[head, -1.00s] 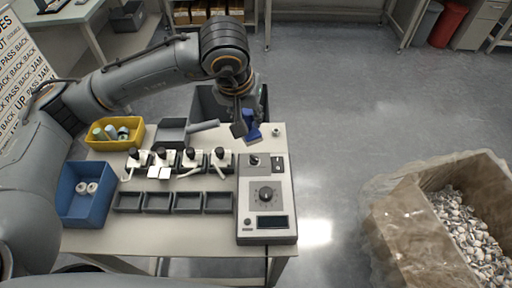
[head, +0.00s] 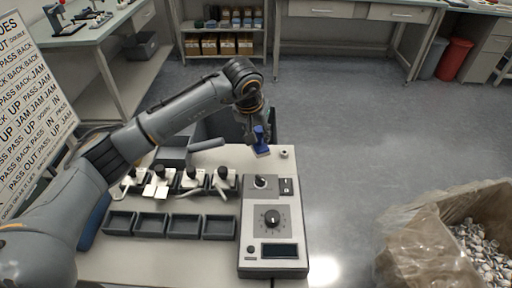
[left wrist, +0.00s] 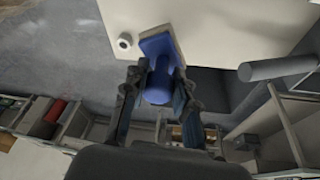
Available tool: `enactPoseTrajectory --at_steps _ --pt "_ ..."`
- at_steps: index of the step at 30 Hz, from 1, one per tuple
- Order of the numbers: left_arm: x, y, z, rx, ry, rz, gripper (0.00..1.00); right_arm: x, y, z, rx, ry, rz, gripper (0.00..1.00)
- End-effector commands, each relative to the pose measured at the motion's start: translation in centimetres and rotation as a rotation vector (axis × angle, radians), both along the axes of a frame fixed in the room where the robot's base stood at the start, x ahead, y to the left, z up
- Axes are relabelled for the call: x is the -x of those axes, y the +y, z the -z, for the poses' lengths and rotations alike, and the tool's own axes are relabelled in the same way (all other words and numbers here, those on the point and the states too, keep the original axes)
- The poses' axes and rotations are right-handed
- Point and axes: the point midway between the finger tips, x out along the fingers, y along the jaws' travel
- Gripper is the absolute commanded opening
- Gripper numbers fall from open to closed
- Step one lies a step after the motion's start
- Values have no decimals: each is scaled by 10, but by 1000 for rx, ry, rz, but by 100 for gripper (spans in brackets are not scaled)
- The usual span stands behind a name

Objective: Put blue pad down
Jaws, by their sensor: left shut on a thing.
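The blue pad (head: 261,146) is at the far right corner of the table, with a flat blue base and a rounded blue grip. My left gripper (head: 256,128) is shut on its grip from behind. In the left wrist view the blue pad (left wrist: 160,57) sits between the two fingers of my left gripper (left wrist: 158,88), its base over the table's edge area. I cannot tell whether the base touches the table top. My right gripper is not in view.
A small white ring-like part (head: 284,153) lies right of the pad. The grey control box (head: 272,232) stands in front. Several white fixtures with black knobs (head: 190,178) and grey trays (head: 186,225) line the table (head: 170,262). A box of caps (head: 415,235) stands right.

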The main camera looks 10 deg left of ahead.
Motion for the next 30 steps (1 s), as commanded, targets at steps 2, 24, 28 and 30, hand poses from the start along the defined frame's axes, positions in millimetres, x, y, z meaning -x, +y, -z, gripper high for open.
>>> enactPoseTrajectory --at_steps 2,24,28,30 --pt "-5 3 8 1 -1 0 0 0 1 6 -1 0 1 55" --pt "-14 9 51 0 -1 1 0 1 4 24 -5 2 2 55" --pt "-14 9 52 0 -1 1 40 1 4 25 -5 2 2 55" --pt "-13 9 52 0 -1 1 50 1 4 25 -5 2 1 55"
